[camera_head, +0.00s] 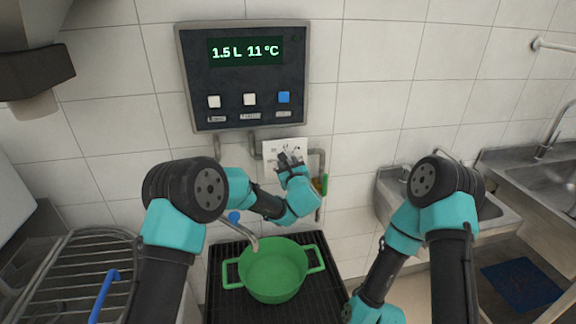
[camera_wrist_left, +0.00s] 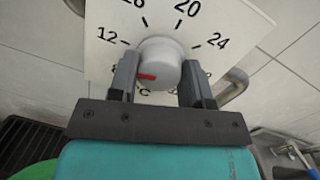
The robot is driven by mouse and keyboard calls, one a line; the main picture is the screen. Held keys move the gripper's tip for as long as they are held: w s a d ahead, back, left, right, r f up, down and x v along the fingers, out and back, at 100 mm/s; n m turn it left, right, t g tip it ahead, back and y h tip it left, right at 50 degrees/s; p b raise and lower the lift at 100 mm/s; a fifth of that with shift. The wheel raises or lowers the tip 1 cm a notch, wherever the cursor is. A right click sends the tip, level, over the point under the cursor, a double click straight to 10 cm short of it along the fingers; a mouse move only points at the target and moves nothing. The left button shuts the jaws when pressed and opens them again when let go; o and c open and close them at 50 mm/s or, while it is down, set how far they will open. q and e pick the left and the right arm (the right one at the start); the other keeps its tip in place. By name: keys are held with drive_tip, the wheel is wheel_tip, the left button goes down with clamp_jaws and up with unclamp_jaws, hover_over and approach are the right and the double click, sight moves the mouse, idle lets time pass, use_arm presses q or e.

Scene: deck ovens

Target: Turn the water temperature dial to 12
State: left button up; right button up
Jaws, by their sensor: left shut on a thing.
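The white round temperature dial (camera_wrist_left: 160,62) sits on a white plate (camera_wrist_left: 105,48) with printed numbers, among them 12, 20 and 24. Its red pointer mark points left, a little below the 12 mark. My left gripper (camera_wrist_left: 156,82) is shut on the dial, one finger on each side. In the head view my left gripper (camera_head: 286,158) is at the plate (camera_head: 271,150) under the control panel and largely hides the dial. The panel's display (camera_head: 245,51) reads 1.5 L 11 °C. My right arm reaches down at the right; its gripper is out of view.
The control panel (camera_head: 192,70) has two white buttons and one blue button. A green pot (camera_head: 274,272) stands on a black grate (camera_head: 225,300) below a spout (camera_head: 253,242). A wire rack is at left, sinks (camera_head: 500,215) at right.

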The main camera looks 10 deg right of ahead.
use_arm(q)
drive_tip(key=shift+w+a+m, duration=0.1)
drive_tip(key=shift+m, duration=1.2)
drive_tip(key=o, duration=0.9)
drive_tip(key=s+d, duration=0.1)
drive_tip(key=s, duration=0.4)
drive_tip(key=s+d+f, duration=0.1)
drive_tip(key=s, duration=0.5)
drive_tip(key=s+d, duration=0.1)
drive_tip(key=s, duration=0.5)
drive_tip(key=shift+s+f, duration=0.1)
drive_tip(key=shift+f, duration=0.05)
drive_tip(key=shift+f, duration=0.1)
